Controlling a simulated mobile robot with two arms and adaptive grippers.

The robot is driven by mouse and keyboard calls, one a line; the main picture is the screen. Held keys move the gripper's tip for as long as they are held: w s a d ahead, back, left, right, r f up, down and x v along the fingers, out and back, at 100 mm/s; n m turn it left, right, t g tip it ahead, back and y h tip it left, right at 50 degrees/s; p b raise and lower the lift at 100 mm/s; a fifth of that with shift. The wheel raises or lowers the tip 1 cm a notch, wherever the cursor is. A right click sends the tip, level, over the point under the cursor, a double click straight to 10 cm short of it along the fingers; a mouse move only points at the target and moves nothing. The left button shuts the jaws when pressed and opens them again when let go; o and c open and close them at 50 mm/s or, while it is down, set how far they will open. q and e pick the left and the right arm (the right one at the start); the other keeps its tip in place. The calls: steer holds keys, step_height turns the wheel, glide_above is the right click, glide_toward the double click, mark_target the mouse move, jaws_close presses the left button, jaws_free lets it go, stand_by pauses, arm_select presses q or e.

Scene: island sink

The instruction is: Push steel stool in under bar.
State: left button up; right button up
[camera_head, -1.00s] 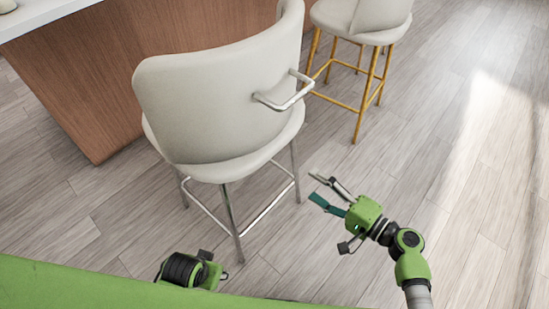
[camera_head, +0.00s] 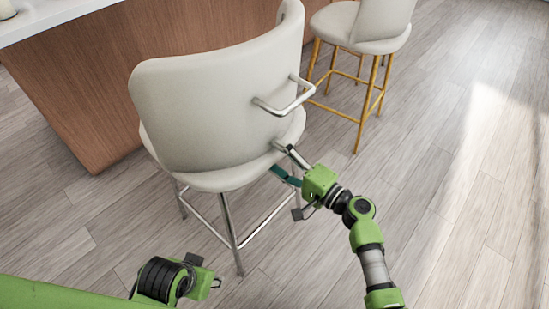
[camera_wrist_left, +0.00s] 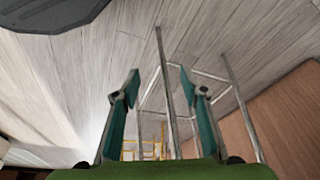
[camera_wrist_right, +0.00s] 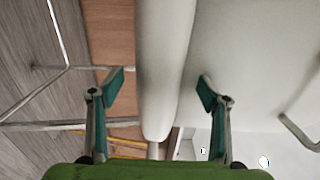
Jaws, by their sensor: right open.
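The steel stool (camera_head: 215,105) has a pale upholstered seat and back, a metal handle on the back and steel legs. It stands near the wood-panelled bar (camera_head: 92,85), its back toward me. My right gripper (camera_head: 282,161) is open at the right edge of its seat. In the right wrist view the pale seat edge (camera_wrist_right: 165,70) shows between the spread fingers; contact is unclear. My left gripper (camera_wrist_left: 160,78) is open and low behind the stool, with steel legs (camera_wrist_left: 166,95) showing ahead of it. Its fingers are mostly hidden in the head view.
A second pale stool with gold legs (camera_head: 367,95) stands to the right, also along the bar. The white countertop (camera_head: 48,17) overhangs at upper left. The wood floor (camera_head: 460,190) on the right is clear.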

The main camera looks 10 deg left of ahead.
steer(key=shift+x, duration=1)
arm_select(q)
steer(key=v, duration=0.3)
arm_select(e)
steer(key=shift+c, duration=0.3)
jaws_close()
arm_select(q)
steer(key=shift+b, duration=0.35)
arm_select(e)
steer(key=shift+f, duration=0.1)
arm_select(q)
steer(key=shift+f, duration=0.2)
arm_select(e)
steer(key=shift+s+f, duration=0.1)
steer(key=shift+f, duration=0.2)
